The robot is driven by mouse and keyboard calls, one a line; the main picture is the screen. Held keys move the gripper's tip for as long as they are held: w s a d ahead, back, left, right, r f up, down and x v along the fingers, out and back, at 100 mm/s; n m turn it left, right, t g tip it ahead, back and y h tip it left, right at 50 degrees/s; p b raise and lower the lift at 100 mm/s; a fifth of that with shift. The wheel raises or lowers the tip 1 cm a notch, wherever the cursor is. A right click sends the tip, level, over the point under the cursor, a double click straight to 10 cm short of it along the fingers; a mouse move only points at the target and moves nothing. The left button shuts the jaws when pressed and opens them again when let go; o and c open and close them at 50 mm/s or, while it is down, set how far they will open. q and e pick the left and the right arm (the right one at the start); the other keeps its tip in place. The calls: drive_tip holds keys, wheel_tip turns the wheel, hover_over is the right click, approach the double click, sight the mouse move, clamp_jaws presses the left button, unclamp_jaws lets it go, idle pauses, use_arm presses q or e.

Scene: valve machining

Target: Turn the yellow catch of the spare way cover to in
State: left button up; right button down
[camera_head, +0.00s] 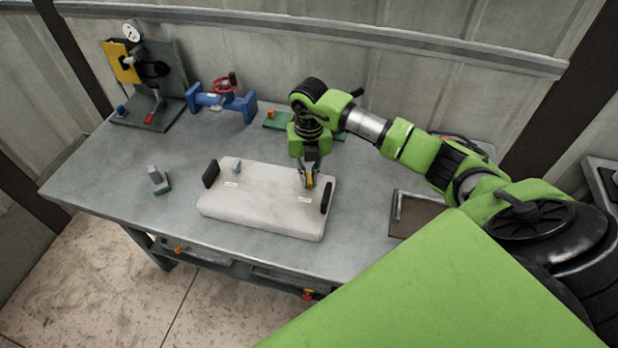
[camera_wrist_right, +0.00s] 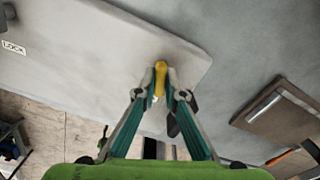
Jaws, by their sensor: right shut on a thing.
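The spare way cover (camera_head: 262,203) is a pale slab with black handles at its left and right ends, lying on the grey workbench. It fills the upper left of the right wrist view (camera_wrist_right: 110,45). The yellow catch (camera_wrist_right: 160,72) stands near the cover's right end. My right gripper (camera_head: 309,182) reaches down from above and is shut on the yellow catch, its teal fingers on either side. The fingers hide part of the catch. A grey catch (camera_head: 236,166) stands near the cover's left end. My left gripper is not in view.
A blue valve with a red handwheel (camera_head: 222,100) and a gauge fixture (camera_head: 145,80) stand at the back left. A small grey-green block (camera_head: 158,180) is left of the cover. A brown tray (camera_head: 418,216) lies to its right. The bench front is clear.

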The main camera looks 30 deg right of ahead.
drive_tip(key=shift+s+m+p, duration=0.1)
drive_tip(key=shift+m+p, duration=0.2)
drive_tip(key=shift+m, duration=1.1)
drive_tip(key=shift+p, duration=0.3)
drive_tip(key=c, duration=2.4)
unclamp_jaws()
drive_tip(key=shift+m, duration=0.4)
drive_tip(key=shift+c, duration=0.2)
drive_tip(key=o, duration=0.4)
